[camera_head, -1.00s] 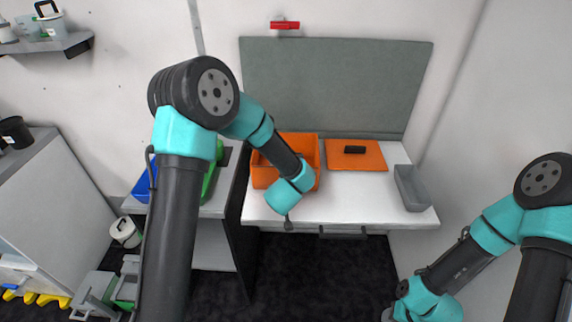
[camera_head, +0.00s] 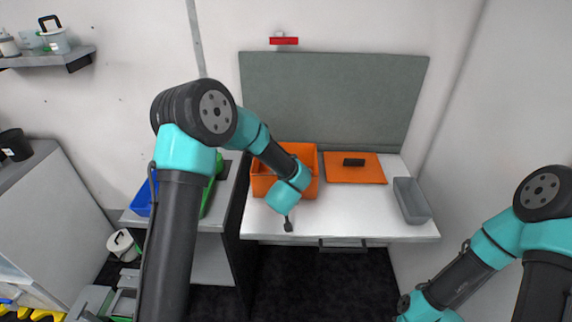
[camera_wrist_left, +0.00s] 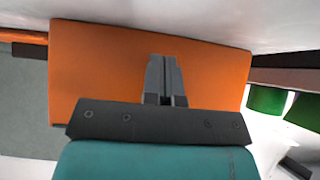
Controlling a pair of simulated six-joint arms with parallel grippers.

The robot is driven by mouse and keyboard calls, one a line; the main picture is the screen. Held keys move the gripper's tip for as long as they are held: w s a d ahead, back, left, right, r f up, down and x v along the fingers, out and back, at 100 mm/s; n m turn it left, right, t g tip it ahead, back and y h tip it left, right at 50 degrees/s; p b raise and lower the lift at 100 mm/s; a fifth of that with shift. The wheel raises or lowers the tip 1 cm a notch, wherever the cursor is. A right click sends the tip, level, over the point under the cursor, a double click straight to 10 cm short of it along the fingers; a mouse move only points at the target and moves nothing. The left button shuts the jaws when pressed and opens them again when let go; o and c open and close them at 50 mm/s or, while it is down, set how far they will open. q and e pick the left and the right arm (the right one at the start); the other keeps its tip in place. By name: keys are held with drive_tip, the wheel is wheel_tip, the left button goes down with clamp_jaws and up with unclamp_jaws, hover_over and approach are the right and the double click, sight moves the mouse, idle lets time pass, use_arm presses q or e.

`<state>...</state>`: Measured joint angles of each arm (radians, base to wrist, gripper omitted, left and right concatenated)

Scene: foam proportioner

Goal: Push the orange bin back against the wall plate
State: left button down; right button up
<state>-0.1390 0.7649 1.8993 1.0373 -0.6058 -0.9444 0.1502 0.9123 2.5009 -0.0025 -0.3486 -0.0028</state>
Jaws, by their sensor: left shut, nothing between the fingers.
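The orange bin (camera_head: 261,187) stands on the white table, close in front of the grey-green wall plate (camera_head: 350,95). Whether its back touches the plate is hard to tell, as my left arm covers part of it. In the left wrist view the bin's flat orange wall (camera_wrist_left: 100,75) fills much of the picture. My left gripper (camera_wrist_left: 164,65) is shut and empty, its fingertips in front of that wall; contact cannot be made out. In the head view the fingers are hidden behind my wrist. My right arm shows at the lower right, its gripper out of frame.
An orange board (camera_head: 345,175) with a small black block (camera_head: 354,162) lies right of the bin. A grey tray (camera_head: 411,202) sits at the table's right edge. Blue (camera_head: 143,201) and green bins stand on a side unit at left. The table's front middle is clear.

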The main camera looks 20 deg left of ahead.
use_arm(q)
drive_tip(key=shift+w+a, duration=0.4)
drive_tip(key=shift+w, duration=1.25)
drive_tip(key=shift+w+a, duration=0.4)
drive_tip(key=shift+w, duration=1.25)
drive_tip(key=shift+w+a, duration=0.4)
drive_tip(key=shift+w, duration=1.25)
drive_tip(key=shift+s+d, duration=0.35)
drive_tip(key=shift+s, duration=1.15)
drive_tip(key=shift+s+d, duration=0.35)
drive_tip(key=shift+s, duration=1.1)
drive_tip(key=shift+s+d, duration=0.35)
drive_tip(key=shift+s, duration=1.15)
